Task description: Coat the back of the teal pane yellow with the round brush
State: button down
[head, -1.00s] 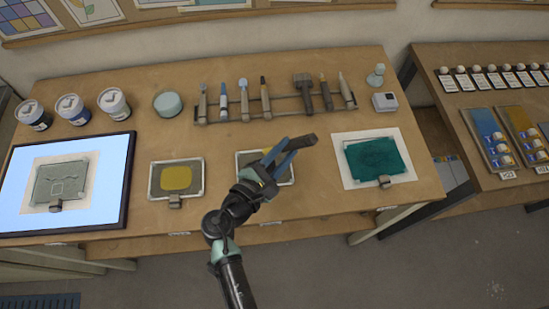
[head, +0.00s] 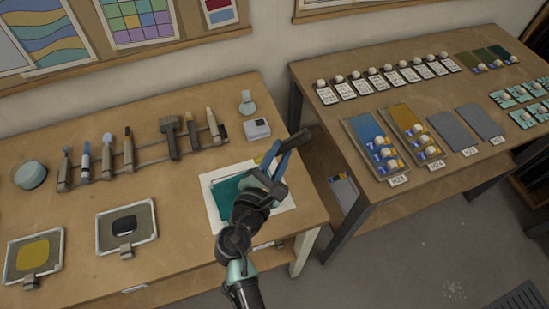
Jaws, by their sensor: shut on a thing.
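The teal pane (head: 226,191) lies on a white sheet (head: 213,214) at the front right of the workbench. My gripper (head: 287,153) is above the pane's right side and hides much of it. Its blue-grey fingers are shut on a dark brush-like tool (head: 300,138), whose dark end sticks out past the fingertips to the upper right. A small yellow patch (head: 258,160) shows just left of the fingers; it may be the tool's tip. I cannot tell whether the tool touches the pane, nor whether its head is round.
A rack (head: 150,150) of several brushes and tools stands behind the trays. One tray (head: 62,236) holds a yellow patch, another (head: 98,235) a black one. A small white box (head: 257,129) sits behind the pane. A second table (head: 345,118) with sample panels stands right, across a gap.

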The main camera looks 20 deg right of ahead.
jog(key=shift+d+f, duration=0.15)
jog(key=shift+f, duration=0.1)
notch_tip(320, 180, down, 5)
jog(key=b, duration=0.6)
jog(key=s+a, duration=0.2)
jog(key=a, duration=1.1)
jog(key=s+d+r, duration=0.1)
jog(key=s, duration=0.4)
jog(key=w+d+p, duration=0.1)
jog(key=d+p, duration=0.1)
jog(key=d, duration=1)
jog(key=shift+w+d+f+p, duration=0.15)
jog(key=shift+w+f+p, duration=0.05)
jog(key=shift+w+p, duration=0.15)
jog(key=shift+f, duration=0.1)
jog(key=shift+f, duration=0.15)
jog(key=shift+f+b, duration=0.25)
jog(key=shift+b, duration=0.1)
